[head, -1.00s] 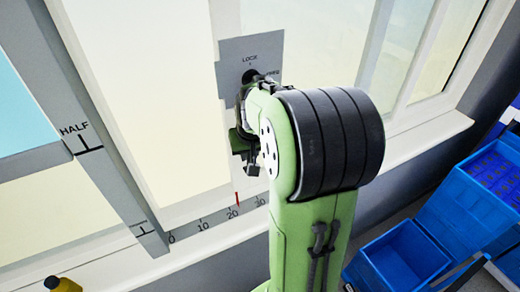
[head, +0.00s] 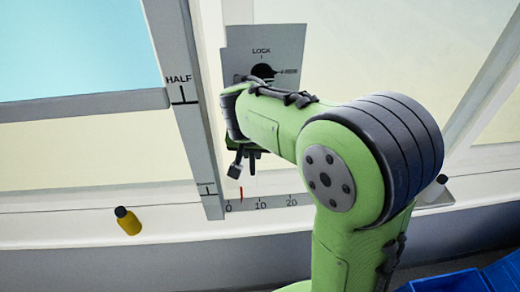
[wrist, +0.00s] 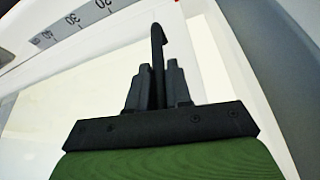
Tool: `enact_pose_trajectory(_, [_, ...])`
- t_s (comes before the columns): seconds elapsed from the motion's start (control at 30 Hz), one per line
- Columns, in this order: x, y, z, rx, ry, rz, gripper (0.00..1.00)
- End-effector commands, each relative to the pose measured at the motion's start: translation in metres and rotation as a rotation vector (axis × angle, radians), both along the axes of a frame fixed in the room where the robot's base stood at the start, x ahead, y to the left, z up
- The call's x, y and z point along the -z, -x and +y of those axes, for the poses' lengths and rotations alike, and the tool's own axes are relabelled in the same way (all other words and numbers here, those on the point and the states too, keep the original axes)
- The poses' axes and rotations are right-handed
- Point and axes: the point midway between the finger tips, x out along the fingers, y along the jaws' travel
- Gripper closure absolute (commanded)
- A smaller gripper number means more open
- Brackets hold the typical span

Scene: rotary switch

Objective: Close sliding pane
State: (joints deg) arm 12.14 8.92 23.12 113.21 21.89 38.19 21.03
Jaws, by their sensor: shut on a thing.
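The sliding pane (head: 370,62) is a pale window pane. A grey plate (head: 290,45) marked LOCK carries a dark rotary knob (head: 262,70); its pointer faces right. My gripper (head: 245,168) is below the knob, partly hidden by my green arm. In the wrist view, my gripper (wrist: 158,82) is shut on a dark, thin, hooked handle (wrist: 157,38) between its fingers. A red marker (head: 241,194) stands between 0 and 10 on the scale (head: 275,203). A narrow gap shows between the plate and the grey post (head: 182,70) marked HALF.
A pale bottle (head: 433,190) stands right, behind my arm. Blue crates (head: 450,284) are at the lower right. The sill (head: 60,222) looks clear near the yellow bottle.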

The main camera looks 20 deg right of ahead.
Motion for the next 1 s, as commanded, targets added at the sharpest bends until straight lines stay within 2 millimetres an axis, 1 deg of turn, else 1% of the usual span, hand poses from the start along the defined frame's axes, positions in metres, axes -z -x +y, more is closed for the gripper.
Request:
enact_pose_trajectory(0.23, [0.0, 0.0, 0.0, -0.001, -0.001, 0.001, 1.0])
enact_pose_trajectory(0.27, [0.0, 0.0, 0.0, -0.001, -0.001, 0.001, 0.76])
enact_pose_trajectory(0.3, [0.0, 0.0, 0.0, -0.001, -0.001, 0.001, 0.7])
enact_pose_trajectory(0.37, [0.0, 0.0, 0.0, 0.0, -0.001, 0.0, 0.61])
enact_pose_trajectory(0.67, [-0.002, 0.001, 0.0, 0.001, 0.0, -0.001, 0.6])
enact_pose_trajectory(0.77, [-0.015, 0.004, 0.002, 0.001, 0.001, -0.005, 0.6])
enact_pose_trajectory(0.87, [-0.04, 0.012, 0.006, 0.001, 0.001, -0.007, 0.6])
enact_pose_trajectory(1.0, [-0.078, 0.026, 0.014, 0.0, 0.0, -0.007, 0.6])
